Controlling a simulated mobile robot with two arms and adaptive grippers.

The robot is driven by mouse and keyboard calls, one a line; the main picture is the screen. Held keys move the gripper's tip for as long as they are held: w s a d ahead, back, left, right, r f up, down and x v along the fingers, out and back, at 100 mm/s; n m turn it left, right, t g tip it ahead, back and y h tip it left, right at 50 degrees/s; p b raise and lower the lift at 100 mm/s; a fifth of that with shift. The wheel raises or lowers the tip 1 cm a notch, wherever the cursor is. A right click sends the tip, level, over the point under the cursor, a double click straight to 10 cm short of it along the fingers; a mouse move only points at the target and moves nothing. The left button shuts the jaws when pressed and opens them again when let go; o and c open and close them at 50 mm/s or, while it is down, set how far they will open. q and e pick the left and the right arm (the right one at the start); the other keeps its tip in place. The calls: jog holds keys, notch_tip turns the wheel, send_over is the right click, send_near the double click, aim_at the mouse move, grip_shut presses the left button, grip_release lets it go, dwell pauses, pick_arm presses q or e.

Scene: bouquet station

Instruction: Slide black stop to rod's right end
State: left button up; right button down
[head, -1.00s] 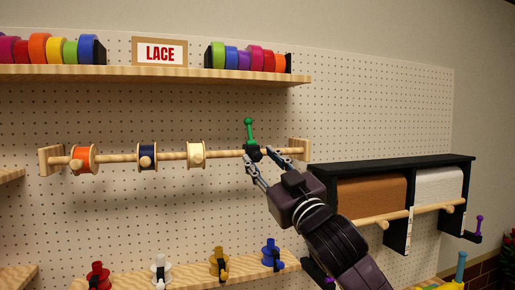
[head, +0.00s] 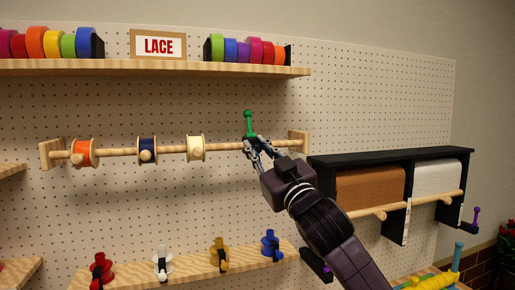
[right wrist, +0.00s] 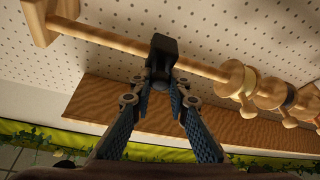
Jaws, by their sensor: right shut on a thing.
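The black stop (head: 250,144) with a green knob (head: 248,123) on top sits on the wooden rod (head: 118,152), to the right of the spools. A stretch of rod lies between it and the right end bracket (head: 299,142). My right gripper (head: 259,146) comes from the lower right and is shut on the stop, partly hiding it. In the right wrist view the black stop (right wrist: 163,47) stands at the fingertips (right wrist: 161,80), around the rod (right wrist: 110,42), with the bracket at far left. My left gripper is not in view.
Orange (head: 83,153), navy (head: 148,150) and cream (head: 195,148) spools hang on the rod to the left. A shelf (head: 150,68) with ribbon rolls is above. A black-framed roll rack (head: 408,158) stands close on the right.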

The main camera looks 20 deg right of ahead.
jog(key=d, duration=0.9)
jog(key=shift+d+p, duration=0.2)
jog(key=shift+p, duration=0.15)
jog(key=shift+w+r, duration=0.1)
jog(key=c, duration=2.2)
grip_release()
jog(key=o, duration=0.4)
jog(key=shift+w, duration=0.15)
jog(key=v, duration=1.2)
